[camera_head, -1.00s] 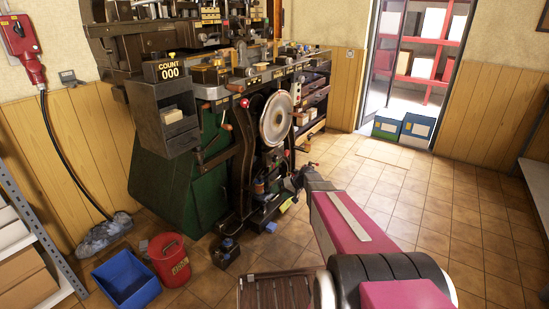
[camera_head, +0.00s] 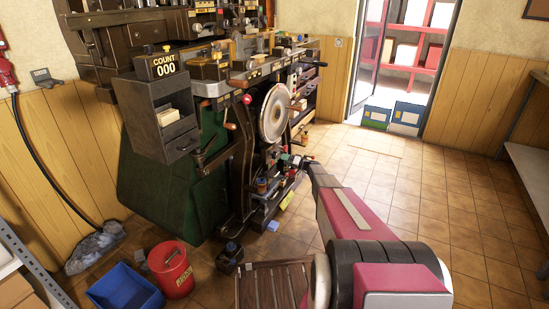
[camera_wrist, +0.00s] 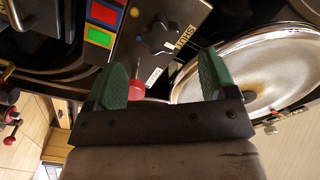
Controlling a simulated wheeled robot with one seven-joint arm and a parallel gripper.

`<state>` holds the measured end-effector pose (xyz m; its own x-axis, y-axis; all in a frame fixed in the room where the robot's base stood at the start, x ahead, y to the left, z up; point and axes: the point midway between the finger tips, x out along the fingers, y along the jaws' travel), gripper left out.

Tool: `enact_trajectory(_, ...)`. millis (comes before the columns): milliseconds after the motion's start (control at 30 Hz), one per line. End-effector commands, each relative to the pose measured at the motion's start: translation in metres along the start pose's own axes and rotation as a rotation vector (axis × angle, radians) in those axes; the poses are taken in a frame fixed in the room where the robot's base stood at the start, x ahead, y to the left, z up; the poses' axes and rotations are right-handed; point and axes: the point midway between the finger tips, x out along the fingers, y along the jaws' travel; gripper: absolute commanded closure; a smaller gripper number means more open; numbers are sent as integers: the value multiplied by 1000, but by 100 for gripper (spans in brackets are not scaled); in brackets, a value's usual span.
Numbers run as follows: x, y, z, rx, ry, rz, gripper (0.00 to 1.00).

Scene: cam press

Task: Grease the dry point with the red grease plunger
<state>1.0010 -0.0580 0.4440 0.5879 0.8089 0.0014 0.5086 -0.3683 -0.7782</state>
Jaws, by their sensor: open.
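My gripper (camera_wrist: 165,85) is open in the wrist view, its two green finger pads apart. A small red part (camera_wrist: 137,90) on a thin stem shows beside the left pad; I cannot tell if it is the grease plunger or whether it touches. Behind the pads are a dark panel with a black knob (camera_wrist: 163,36) and a silver disc (camera_wrist: 262,72) with a brownish smear. In the head view my gripper is small at the machine's lower front, too unclear for detail. The press (camera_head: 170,190) is dark green. I cannot pick out the dry point.
A flywheel (camera_head: 274,113) is on the press front. A blue bin (camera_head: 125,290) and a red bucket (camera_head: 172,270) stand on the floor at lower left, near a slatted mat (camera_head: 272,287). Tiled floor to the right is open, up to a bench (camera_head: 530,170).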

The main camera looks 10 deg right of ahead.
Motion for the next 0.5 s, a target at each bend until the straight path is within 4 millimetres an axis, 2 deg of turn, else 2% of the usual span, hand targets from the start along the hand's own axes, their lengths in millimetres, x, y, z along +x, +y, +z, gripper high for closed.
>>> enact_trajectory(300,57,1,-1,0,-2,0,22)
enact_trajectory(500,79,1,-1,1,-1,1,22)
